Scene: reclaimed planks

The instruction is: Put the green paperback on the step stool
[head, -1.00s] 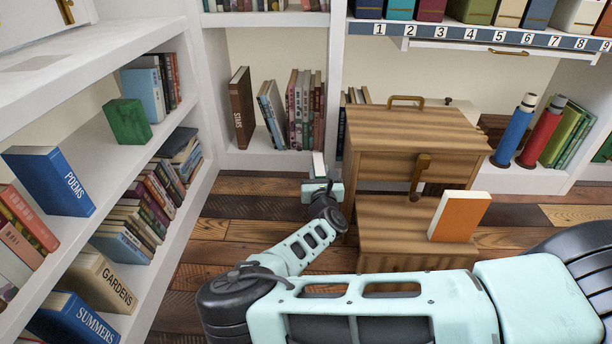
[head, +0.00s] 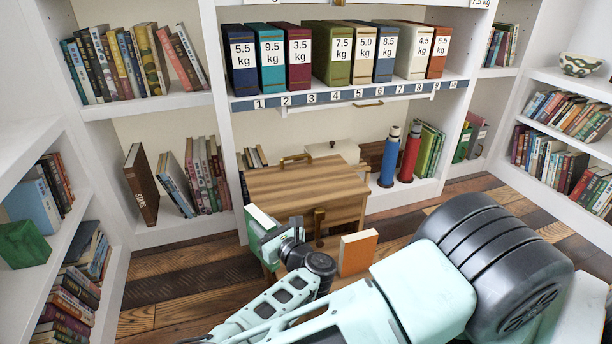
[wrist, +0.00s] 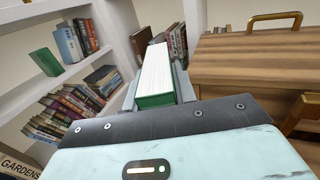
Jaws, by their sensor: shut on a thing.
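My gripper (head: 270,232) is shut on the green paperback (head: 262,216), held with its pale page edges facing up. In the wrist view the paperback (wrist: 155,78) stands between the fingers, green cover edge toward the camera. The wooden step stool (head: 310,182) has a striped top with a brass handle and a lower step. In the head view the paperback is in front of the stool's left side. My arm hides most of the lower step, where an orange book (head: 357,252) stands.
A green block-like object (head: 22,243) sits on the left shelf. Blue and red cylinders (head: 400,155) stand behind the stool to the right. A row of weight-labelled binders (head: 340,55) fills the shelf above. The stool's top is clear apart from its handle.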

